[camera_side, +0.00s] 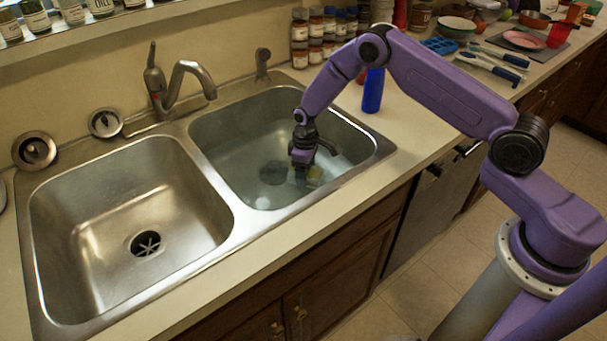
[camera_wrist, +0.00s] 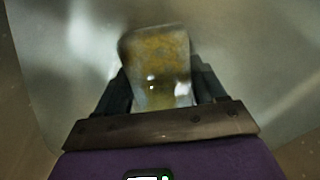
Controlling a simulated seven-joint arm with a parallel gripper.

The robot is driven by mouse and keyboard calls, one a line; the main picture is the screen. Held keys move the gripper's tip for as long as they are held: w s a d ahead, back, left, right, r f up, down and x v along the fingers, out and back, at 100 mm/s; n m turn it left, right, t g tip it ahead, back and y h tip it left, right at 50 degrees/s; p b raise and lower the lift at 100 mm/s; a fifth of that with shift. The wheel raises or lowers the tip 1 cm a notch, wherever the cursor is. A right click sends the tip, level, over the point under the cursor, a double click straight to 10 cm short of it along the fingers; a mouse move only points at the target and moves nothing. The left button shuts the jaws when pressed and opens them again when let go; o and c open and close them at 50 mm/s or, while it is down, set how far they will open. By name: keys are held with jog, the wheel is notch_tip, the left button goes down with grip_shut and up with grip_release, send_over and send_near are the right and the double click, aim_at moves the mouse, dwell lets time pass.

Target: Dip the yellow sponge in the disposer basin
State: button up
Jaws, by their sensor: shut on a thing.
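The yellow sponge (camera_side: 316,174) is low in the right basin (camera_side: 225,150), which holds clear water. In the wrist view the sponge (camera_wrist: 158,58) looks yellow-brown, wet and blurred, with its top reaching past my fingers. My gripper (camera_side: 306,173) points down into the right basin, shut on the sponge; its dark fingers (camera_wrist: 158,88) flank the sponge in the wrist view. I cannot tell how deep the sponge sits in the water. The left basin (camera_side: 85,215) looks empty of water, and its drain (camera_side: 145,244) has a black, slotted centre.
A metal divider (camera_side: 205,170) separates the basins. A faucet (camera_side: 180,85) stands behind them. A blue bottle (camera_side: 373,91) stands at the right basin's back right, near my arm. Spice jars (camera_side: 316,38) line the wall. Two drain strainers (camera_side: 105,122) lie at the back left.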

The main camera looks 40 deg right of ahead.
jog(key=shift+s, duration=0.25)
notch_tip(320, 180, up, 19)
dwell(1.9)
dwell(0.7)
jog(key=s+d+m, duration=0.2)
jog(key=s, duration=0.4)
jog(key=s+d+m, duration=0.2)
jog(key=s+d, duration=0.1)
jog(key=s, duration=0.3)
jog(key=s+d+m, duration=0.2)
jog(key=s+m, duration=0.1)
jog(key=s, duration=0.3)
jog(key=shift+d+f, duration=0.2)
jog(key=shift+f, duration=0.2)
